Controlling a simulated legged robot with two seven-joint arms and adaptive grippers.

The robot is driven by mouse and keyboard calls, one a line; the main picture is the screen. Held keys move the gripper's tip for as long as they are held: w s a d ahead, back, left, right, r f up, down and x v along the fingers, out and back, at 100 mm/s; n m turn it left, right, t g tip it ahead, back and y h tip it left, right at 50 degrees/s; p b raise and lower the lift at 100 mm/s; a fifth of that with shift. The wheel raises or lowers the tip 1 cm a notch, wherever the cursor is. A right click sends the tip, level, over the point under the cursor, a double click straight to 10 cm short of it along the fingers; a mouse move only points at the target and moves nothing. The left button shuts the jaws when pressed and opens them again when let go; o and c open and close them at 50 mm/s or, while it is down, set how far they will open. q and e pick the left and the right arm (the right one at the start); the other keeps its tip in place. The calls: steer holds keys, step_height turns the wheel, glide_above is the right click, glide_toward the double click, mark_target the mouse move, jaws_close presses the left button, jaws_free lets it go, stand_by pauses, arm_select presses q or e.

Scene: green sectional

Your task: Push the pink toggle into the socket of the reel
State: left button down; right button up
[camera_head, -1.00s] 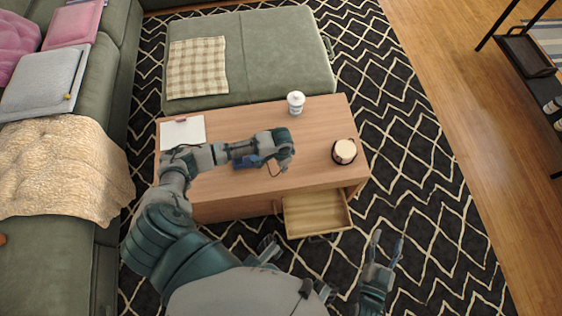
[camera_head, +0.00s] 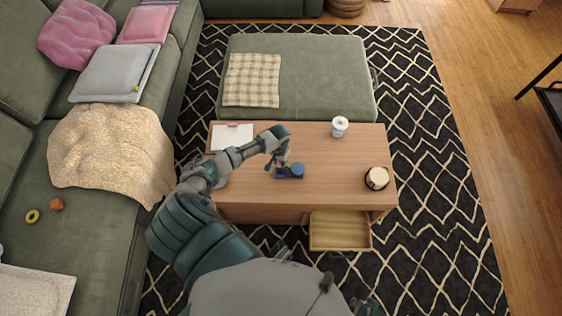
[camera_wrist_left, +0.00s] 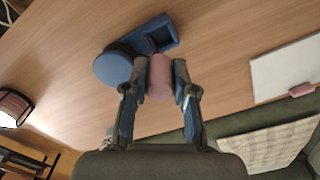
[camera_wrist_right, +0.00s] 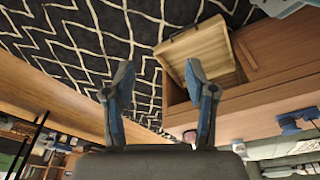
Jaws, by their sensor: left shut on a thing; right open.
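My left gripper (camera_wrist_left: 160,82) is shut on the pink toggle (camera_wrist_left: 159,75), a pink cylinder held between its two fingertips. In the head view the left gripper (camera_head: 282,162) is over the table, right at the blue reel (camera_head: 297,170). In the left wrist view the reel (camera_wrist_left: 113,70) shows a round blue disc and a blue arm with a dark square socket (camera_wrist_left: 160,34). The toggle appears beside the socket arm, with its end just short of the opening; contact cannot be told. My right gripper (camera_wrist_right: 158,82) is open and empty, away from the reel.
The wooden table (camera_head: 340,160) also bears a clipboard (camera_head: 232,137), a white lidded jar (camera_head: 339,126) and a dark-sided candle (camera_head: 376,178). An open drawer (camera_head: 340,232) juts from its front. Bare tabletop lies right of the reel.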

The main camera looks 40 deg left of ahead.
arm_select(q)
steer(key=shift+a, duration=0.1)
arm_select(e)
steer(key=shift+a, duration=0.1)
arm_select(q)
steer(key=shift+a, duration=0.1)
steer(key=shift+a+p, duration=0.1)
steer(key=shift+p, duration=0.35)
step_height(320, 180, down, 5)
steer(key=b, duration=0.3)
steer(key=shift+r, duration=0.1)
steer(key=shift+f, duration=0.4)
steer(key=shift+d+f+b, duration=0.15)
steer(key=shift+d+b, duration=0.05)
steer(key=shift+b, duration=0.1)
arm_select(e)
step_height(320, 180, up, 8)
steer(key=shift+s, duration=0.35)
arm_select(q)
steer(key=shift+p, duration=0.7)
arm_select(e)
steer(key=shift+w+r, duration=0.2)
steer(key=shift+r, duration=0.65)
arm_select(q)
steer(key=shift+f+b, duration=0.65)
steer(key=shift+f, duration=0.5)
arm_select(e)
steer(key=shift+s+f, duration=0.15)
steer(key=shift+f, duration=0.65)
